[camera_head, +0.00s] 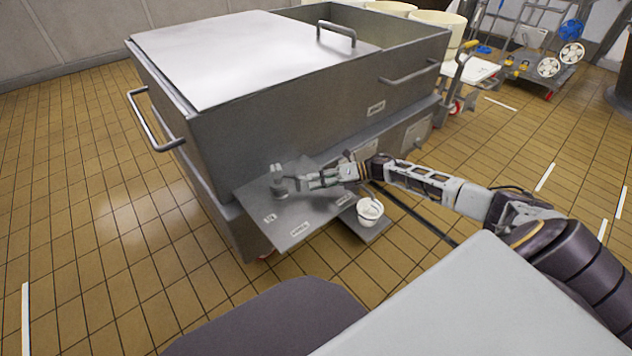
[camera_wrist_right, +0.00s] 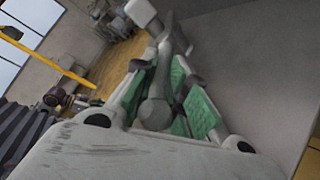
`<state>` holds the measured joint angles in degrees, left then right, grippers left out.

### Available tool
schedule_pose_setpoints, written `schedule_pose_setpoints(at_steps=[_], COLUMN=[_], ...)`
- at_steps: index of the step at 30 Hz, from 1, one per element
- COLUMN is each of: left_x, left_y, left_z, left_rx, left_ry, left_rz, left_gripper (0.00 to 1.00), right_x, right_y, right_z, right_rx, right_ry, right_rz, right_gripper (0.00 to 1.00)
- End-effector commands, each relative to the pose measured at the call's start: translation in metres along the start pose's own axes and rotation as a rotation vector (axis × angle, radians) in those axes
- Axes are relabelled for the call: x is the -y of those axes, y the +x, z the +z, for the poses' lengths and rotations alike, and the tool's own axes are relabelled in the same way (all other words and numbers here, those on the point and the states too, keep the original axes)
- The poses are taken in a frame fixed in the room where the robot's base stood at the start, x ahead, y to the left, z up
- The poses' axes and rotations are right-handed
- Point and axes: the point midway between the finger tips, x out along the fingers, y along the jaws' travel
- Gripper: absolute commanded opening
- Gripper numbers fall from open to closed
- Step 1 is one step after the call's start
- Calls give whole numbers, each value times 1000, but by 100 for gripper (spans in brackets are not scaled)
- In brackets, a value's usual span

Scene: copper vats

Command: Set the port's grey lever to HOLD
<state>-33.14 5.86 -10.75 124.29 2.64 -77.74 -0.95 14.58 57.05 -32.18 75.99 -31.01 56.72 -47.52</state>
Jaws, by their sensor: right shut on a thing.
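The port is a grey metal plate (camera_head: 262,203) low on the side of the big steel vat. The grey lever (camera_head: 278,181) stands on this plate, and small white labels lie around it, too small to read for certain. My right gripper (camera_head: 300,183) reaches in from the right and is shut on the lever. In the right wrist view the lever's grey rounded part (camera_wrist_right: 155,112) sits between the green-padded fingers (camera_wrist_right: 172,80). The fingers hide part of the lever, so I cannot tell which label it points to. My left gripper is not in view.
The steel vat (camera_head: 275,110) has a lid with a handle and side handles. A white cup-like container (camera_head: 369,211) sits on a small ledge (camera_head: 372,229) right of the plate. Carts and pale tubs (camera_head: 440,25) stand at the back right. The tiled floor (camera_head: 80,200) at left is clear.

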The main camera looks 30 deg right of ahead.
Motion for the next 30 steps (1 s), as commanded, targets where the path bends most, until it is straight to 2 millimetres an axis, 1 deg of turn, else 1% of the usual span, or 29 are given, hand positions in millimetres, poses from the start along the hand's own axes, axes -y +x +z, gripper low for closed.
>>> schedule_pose_setpoints(at_steps=[3,4,8,20,26,30], left_x=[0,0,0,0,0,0], left_y=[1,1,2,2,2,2], left_z=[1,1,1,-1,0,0], left_rx=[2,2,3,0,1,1], left_ry=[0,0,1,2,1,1], left_rz=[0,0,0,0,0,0], left_gripper=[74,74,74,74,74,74], right_x=[3,3,2,1,1,1], right_y=[-3,-3,-3,-2,-13,-28], right_z=[-1,-1,0,0,0,0], right_rx=[-3,-2,-1,1,1,1], right_ry=[0,0,0,-1,0,1], right_rz=[-7,-7,-6,-2,-4,-4], right_gripper=[0,19,35,36,36,36])
